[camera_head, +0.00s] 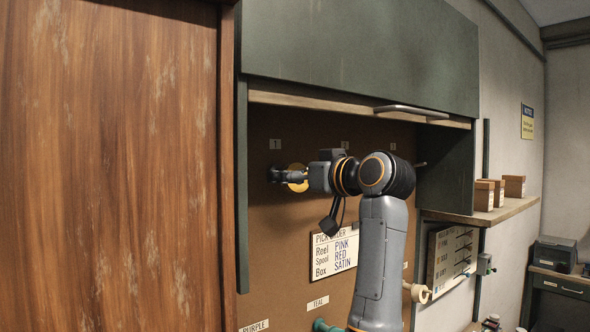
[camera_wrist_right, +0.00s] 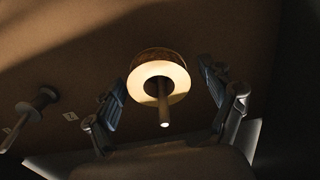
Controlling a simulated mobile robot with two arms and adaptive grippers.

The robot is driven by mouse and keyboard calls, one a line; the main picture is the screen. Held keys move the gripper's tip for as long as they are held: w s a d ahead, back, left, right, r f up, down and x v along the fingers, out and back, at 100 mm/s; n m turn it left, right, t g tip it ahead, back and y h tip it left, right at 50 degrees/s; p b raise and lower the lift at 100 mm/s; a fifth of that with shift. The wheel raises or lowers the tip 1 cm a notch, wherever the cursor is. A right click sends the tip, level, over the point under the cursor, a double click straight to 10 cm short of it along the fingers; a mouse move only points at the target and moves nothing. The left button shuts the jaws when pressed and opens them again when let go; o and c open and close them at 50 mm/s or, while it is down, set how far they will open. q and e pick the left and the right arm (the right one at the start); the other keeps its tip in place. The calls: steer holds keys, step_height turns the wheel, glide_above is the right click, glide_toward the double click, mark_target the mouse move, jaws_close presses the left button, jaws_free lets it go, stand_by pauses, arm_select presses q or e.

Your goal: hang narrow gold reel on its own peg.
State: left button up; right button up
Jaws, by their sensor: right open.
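The gold reel (camera_head: 298,178) shows in the head view as a yellow disc against the brown board, partly hidden by my right gripper (camera_head: 280,175). In the right wrist view the gold reel (camera_wrist_right: 138,85) is a pale ring with a darker textured rim. A peg (camera_wrist_right: 164,112) sticks out through its hole, so the reel is around the peg. My right gripper (camera_wrist_right: 162,78) is open, with one finger on each side of the reel and visible gaps between them. My left gripper is not in view.
Another peg with a dark spool (camera_wrist_right: 40,98) is at the left in the wrist view. A green cabinet door (camera_head: 360,50) overhangs the board. A pick order sign (camera_head: 334,252) hangs below my gripper. Boxes (camera_head: 484,196) stand on the right shelf.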

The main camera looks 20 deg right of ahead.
steer(key=c, duration=1.2)
steer(key=shift+c, duration=0.2)
steer(key=shift+r, duration=0.35)
steer(key=shift+r+b+v, duration=0.15)
steer(key=shift+b+v, duration=0.3)
steer(key=shift+v, duration=0.6)
steer(key=shift+r+b+v, duration=0.2)
steer(key=shift+b+v, duration=0.25)
steer(key=shift+v, duration=0.65)
steer(key=v, duration=0.2)
steer(key=r+b+v, duration=0.1)
steer(key=v, duration=0.2)
steer(key=shift+s, duration=0.1)
